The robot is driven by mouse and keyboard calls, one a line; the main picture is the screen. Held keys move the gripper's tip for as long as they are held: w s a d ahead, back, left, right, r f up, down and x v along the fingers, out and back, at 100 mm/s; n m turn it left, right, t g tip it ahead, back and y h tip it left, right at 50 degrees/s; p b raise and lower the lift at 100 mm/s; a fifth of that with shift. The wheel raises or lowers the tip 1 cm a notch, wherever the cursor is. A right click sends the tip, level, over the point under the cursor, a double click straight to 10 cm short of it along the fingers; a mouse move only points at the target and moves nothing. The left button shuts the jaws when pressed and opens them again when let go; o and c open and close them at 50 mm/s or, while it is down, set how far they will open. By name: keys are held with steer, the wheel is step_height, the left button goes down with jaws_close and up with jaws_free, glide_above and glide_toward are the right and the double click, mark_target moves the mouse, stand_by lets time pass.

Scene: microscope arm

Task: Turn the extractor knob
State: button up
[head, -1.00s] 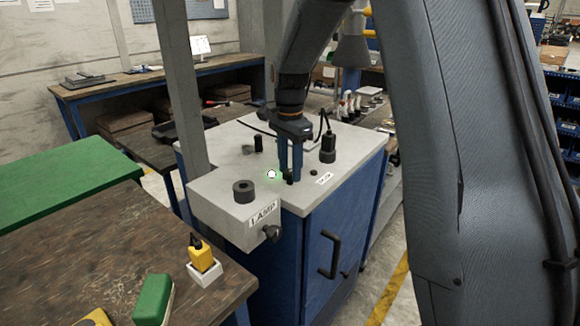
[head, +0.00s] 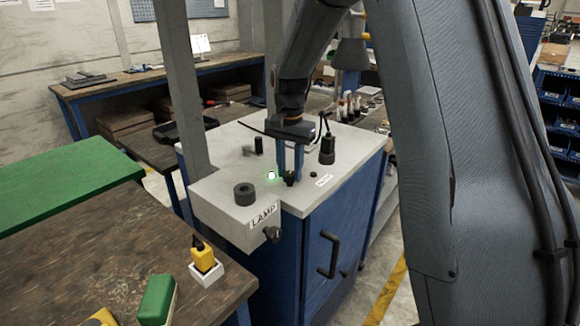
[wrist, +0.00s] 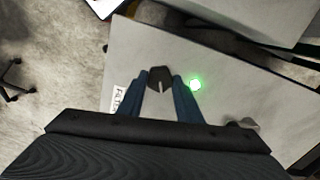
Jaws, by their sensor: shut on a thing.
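My gripper (head: 289,176) points down at the top of the blue and grey cabinet (head: 340,215). In the wrist view my gripper's (wrist: 161,77) two blue fingers are shut on a small dark knob (wrist: 160,75), one finger on each side. The knob has a pale pointer line on its top. A white label (wrist: 119,102) beside it is partly hidden; its visible letters look like "FILT". In the head view the knob is mostly hidden by the fingers. I cannot tell from the letters whether it is the extractor knob.
A green light (head: 271,175) glows left of the fingers. A black cylinder (head: 327,150) stands right of them. A grey box labelled LAMP (head: 225,208) has a front knob (head: 272,234) and a black ring (head: 244,193) on top. A grey post (head: 181,90) rises behind.

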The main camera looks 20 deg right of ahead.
mark_target(289, 174)
steer(key=n+p, duration=0.1)
steer(key=n, duration=0.5)
steer(key=shift+p, duration=0.35)
steer(key=n+p, duration=0.1)
steer(key=n, duration=0.5)
steer(key=shift+w+n, duration=0.1)
steer(key=shift+n, duration=0.3)
steer(key=o, duration=1)
steer(key=shift+o, duration=0.2)
steer(key=shift+r, duration=0.1)
step_height(289, 174, up, 8)
steer(key=shift+f+b, duration=0.15)
steer(key=shift+b, duration=0.95)
